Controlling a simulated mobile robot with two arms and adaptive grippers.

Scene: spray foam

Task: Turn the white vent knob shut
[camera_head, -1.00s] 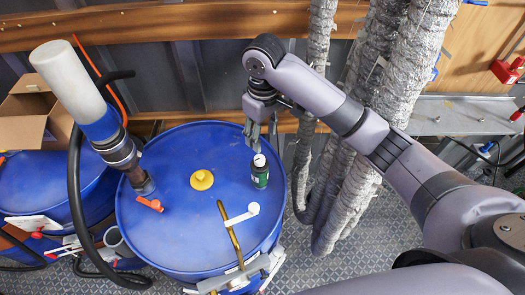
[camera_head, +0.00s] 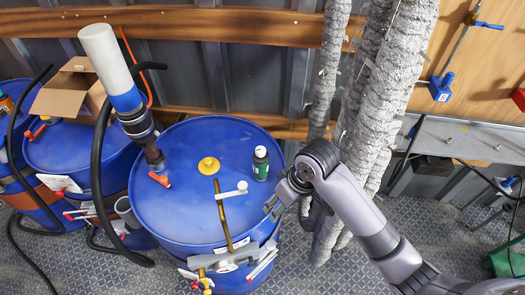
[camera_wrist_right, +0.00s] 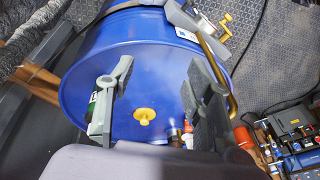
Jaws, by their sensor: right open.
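The white knob (camera_head: 232,192) lies on top of the blue drum (camera_head: 180,215), beside a brass pipe (camera_head: 222,212), with its rounded end to the right. My right gripper (camera_head: 271,208) is at the right edge of the drum lid, to the right of the white knob and apart from it. My left gripper is in neither view.
A dark green bottle (camera_head: 261,164) with a white cap stands on the lid behind my right gripper. A yellow cap (camera_head: 208,164), an orange valve handle (camera_head: 159,180) and a tall white cylinder (camera_head: 105,55) are farther left. Silver ducts (camera_head: 375,90) rise behind my right arm.

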